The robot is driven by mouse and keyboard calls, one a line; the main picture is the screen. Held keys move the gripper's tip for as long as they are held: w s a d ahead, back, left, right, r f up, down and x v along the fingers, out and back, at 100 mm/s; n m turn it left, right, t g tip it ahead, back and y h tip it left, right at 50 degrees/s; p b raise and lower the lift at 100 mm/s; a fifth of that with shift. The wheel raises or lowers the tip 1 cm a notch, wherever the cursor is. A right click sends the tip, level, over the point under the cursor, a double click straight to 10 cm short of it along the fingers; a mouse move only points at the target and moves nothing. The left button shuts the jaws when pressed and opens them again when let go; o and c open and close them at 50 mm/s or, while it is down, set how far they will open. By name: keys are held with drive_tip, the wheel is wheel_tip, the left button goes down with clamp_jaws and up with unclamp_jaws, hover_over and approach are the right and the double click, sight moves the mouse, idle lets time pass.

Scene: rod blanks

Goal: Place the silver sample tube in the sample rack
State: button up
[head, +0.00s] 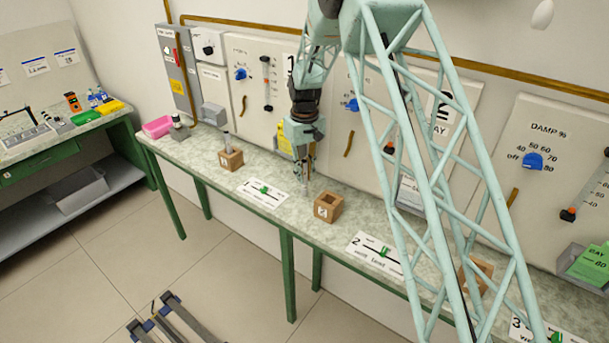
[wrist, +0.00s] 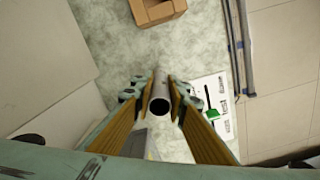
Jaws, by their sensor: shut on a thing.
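My gripper (head: 304,168) points down over the long bench, between a wooden holder with a tube in it and an empty wooden holder. It is shut on a silver sample tube (wrist: 160,103), which stands roughly upright between the fingers. In the wrist view my gripper (wrist: 160,97) has a finger on each side of the tube, whose open round end faces the camera. In the head view the tube (head: 304,186) shows below the fingers; I cannot tell whether it touches the bench. I cannot make out for certain which object is the sample rack.
The empty wooden holder (head: 328,208), marked 2, is just right of the tube. Another wooden holder (head: 232,160) at left has a grey tube in it. Label cards (head: 263,193) lie along the bench (head: 215,183). Wall panels with knobs stand close behind. A pink tray (head: 158,127) sits at the far left end.

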drive_tip(key=shift+f, duration=0.15)
drive_tip(key=shift+o, duration=1.3)
drive_tip(key=o, duration=0.5)
drive_tip(key=shift+c, duration=0.2)
wheel_tip(320, 180, up, 12)
drive_tip(key=shift+f, duration=0.1)
drive_tip(key=shift+r, duration=0.25)
